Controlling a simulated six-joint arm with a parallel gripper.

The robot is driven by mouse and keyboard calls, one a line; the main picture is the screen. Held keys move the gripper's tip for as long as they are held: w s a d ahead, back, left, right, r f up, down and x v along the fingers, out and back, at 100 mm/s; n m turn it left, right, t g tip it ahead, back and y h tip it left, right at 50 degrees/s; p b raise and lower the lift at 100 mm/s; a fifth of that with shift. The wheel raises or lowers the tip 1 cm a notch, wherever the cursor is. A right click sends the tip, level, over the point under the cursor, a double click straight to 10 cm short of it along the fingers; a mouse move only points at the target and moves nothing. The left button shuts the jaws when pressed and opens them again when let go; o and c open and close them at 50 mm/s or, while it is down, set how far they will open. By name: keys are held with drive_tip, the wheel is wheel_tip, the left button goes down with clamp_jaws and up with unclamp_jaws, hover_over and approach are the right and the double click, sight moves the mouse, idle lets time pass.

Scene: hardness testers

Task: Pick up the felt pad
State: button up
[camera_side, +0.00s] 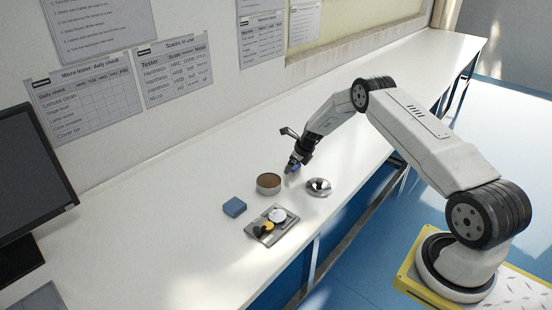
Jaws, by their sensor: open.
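A blue, square, thick pad (234,207) lies flat on the white bench, left of the small tray. It looks most like the felt pad, but its material is too small to tell. My gripper (291,168) is open above the bench, behind and to the right of the blue pad and apart from it. A bit of blue shows at the fingers; I cannot tell whether it is part of the gripper.
A round tin with a brown top (268,182) stands between the blue pad and my gripper. A shiny metal dish (318,187) is to its right. A grey tray (265,239) holds white, yellow and black pieces near the front edge. A monitor (30,180) stands at left.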

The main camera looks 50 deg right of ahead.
drive_tip(key=shift+w+f, duration=0.2)
drive_tip(key=shift+f, duration=0.2)
drive_tip(key=c, duration=1.1)
drive_tip(key=shift+r, duration=0.15)
drive_tip(key=shift+r, duration=0.8)
drive_tip(key=shift+s+a+r, duration=0.9)
drive_tip(key=shift+s+r, duration=0.95)
drive_tip(key=shift+s, duration=0.35)
drive_tip(key=shift+s+a+r, duration=0.9)
drive_tip(key=shift+s+r, duration=1)
drive_tip(key=shift+s, duration=0.25)
drive_tip(key=shift+s+a+r, duration=0.9)
drive_tip(key=shift+s+r, duration=0.95)
drive_tip(key=shift+s, duration=0.35)
